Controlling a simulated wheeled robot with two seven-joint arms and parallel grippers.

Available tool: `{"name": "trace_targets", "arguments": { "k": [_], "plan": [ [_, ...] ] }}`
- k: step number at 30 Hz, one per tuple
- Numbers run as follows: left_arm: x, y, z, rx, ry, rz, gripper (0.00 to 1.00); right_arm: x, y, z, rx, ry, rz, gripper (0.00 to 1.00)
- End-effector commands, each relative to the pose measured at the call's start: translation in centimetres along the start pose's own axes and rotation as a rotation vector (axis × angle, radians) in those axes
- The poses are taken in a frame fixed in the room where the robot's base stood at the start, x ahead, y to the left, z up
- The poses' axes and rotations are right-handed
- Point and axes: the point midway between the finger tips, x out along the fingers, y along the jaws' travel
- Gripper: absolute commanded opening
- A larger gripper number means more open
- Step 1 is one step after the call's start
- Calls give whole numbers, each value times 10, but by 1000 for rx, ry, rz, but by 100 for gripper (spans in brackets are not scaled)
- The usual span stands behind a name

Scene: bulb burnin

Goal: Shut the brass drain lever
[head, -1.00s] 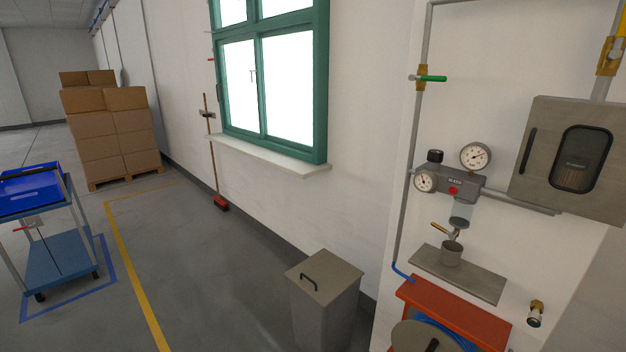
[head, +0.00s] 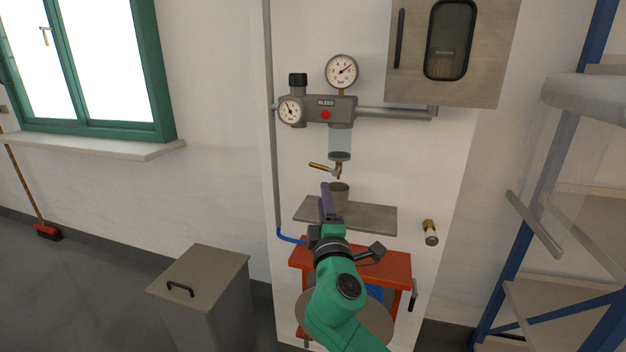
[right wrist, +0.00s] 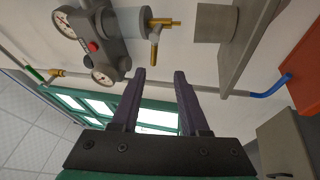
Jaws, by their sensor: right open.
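The brass drain lever (head: 320,166) sticks out to the left from the small brass valve under the clear bowl (head: 340,140) of the grey regulator unit. In the right wrist view the lever (right wrist: 154,52) lies just beyond the fingertips, near the gap between them. My right gripper (head: 325,187) is below the lever and in front of the cup and shelf. The right wrist view shows its two dark fingers (right wrist: 160,74) apart with nothing between them. The lever appears clear of both fingers. My left gripper is not in view.
A grey cup (head: 341,190) stands on a small shelf (head: 375,217) under the valve. Two gauges, one of them (head: 341,71), and a red button (head: 325,115) are above. A grey cabinet (head: 490,60) hangs upper right. A lidded bin (head: 205,275) stands lower left.

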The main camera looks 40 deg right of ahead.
Motion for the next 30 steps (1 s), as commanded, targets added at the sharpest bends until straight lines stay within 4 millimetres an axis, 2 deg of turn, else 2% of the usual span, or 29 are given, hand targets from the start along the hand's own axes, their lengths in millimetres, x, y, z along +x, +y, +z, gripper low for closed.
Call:
{"name": "trace_targets", "arguments": {
  "k": [2,5,10,15,18,23,29,30],
  "plan": [
    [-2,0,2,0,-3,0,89,3,9,0,-2,-2,18,45],
    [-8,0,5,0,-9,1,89,20,11,0,-4,-3,18,45],
    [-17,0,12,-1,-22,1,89,65,12,0,-3,-3,16,45],
    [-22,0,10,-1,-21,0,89,110,11,0,-1,-2,14,45],
    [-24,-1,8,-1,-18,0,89,129,10,0,1,-2,13,45],
    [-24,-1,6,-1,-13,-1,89,144,8,0,1,0,11,45],
    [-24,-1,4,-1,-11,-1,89,144,7,0,2,0,10,45],
    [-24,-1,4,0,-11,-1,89,144,7,0,2,0,10,41]
  ]
}}
